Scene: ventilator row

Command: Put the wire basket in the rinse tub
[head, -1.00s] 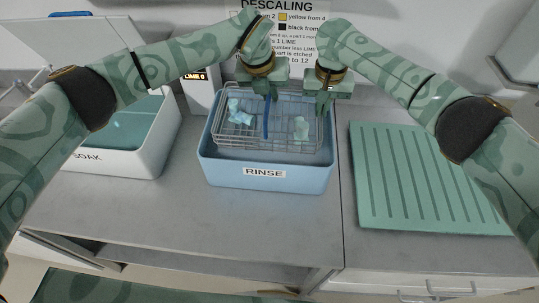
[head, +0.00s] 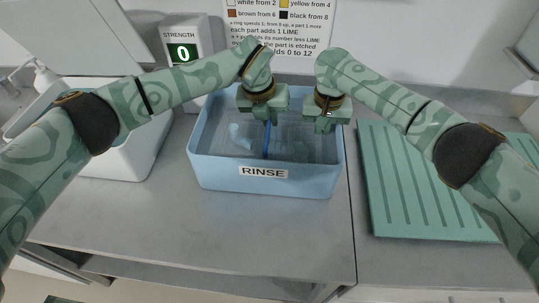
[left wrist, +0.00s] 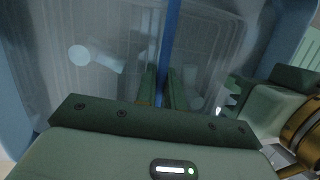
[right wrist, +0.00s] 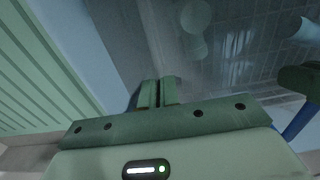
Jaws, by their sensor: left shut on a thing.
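The blue rinse tub (head: 225,176), labelled RINSE, stands in the middle of the counter in the head view. The wire basket (left wrist: 215,45) is down inside it, its mesh faint and blurred through the water. Pale parts (head: 240,137) lie in the basket. A blue handle (head: 267,140) rises upright from the basket's middle. My left gripper (left wrist: 163,92) is shut on this handle above the tub. My right gripper (right wrist: 159,93) is over the tub's right side, its fingers together with nothing seen between them. The basket's contact with the tub floor is hidden.
A white soak tub (head: 125,160) stands at left, partly behind my left arm. A green ribbed drain mat (head: 400,205) lies at right. A strength display (head: 183,53) reading 0 stands behind. The counter in front of the rinse tub is clear.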

